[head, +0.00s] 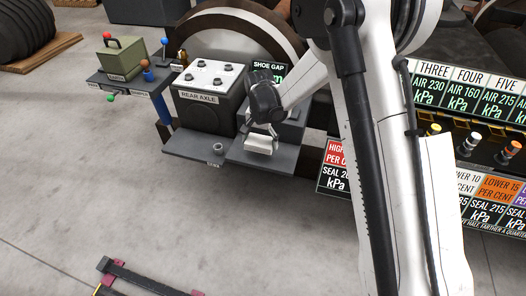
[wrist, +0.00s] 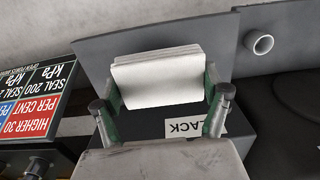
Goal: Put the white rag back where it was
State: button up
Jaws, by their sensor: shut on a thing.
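The white rag (head: 259,147) is a folded white block at the grey shelf (head: 262,160) in front of the rear axle unit. In the wrist view the rag (wrist: 158,78) sits between the two fingers of my gripper (wrist: 162,92), which is shut on it. In the head view my gripper (head: 264,129) reaches down over the shelf with the rag below it. I cannot tell whether the rag touches the shelf. A white label (wrist: 193,127), partly hidden and reading "LACK" upside down, shows beside the fingers.
A box labelled "REAR AXLE" (head: 208,98) stands left of my gripper. A small metal cup (head: 218,148) is on the shelf to the left; it also shows in the wrist view (wrist: 261,43). Pressure signs (head: 336,165) and several knobs (head: 474,140) are to the right. Open floor (head: 110,180) lies in front.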

jog(key=shift+w+d+f, duration=0.35)
jog(key=shift+d, duration=0.1)
jog(key=shift+f+b, duration=0.75)
jog(key=shift+f, duration=1.2)
jog(key=shift+f, duration=0.1)
jog(key=shift+f, duration=0.1)
jog(key=o, duration=1.2)
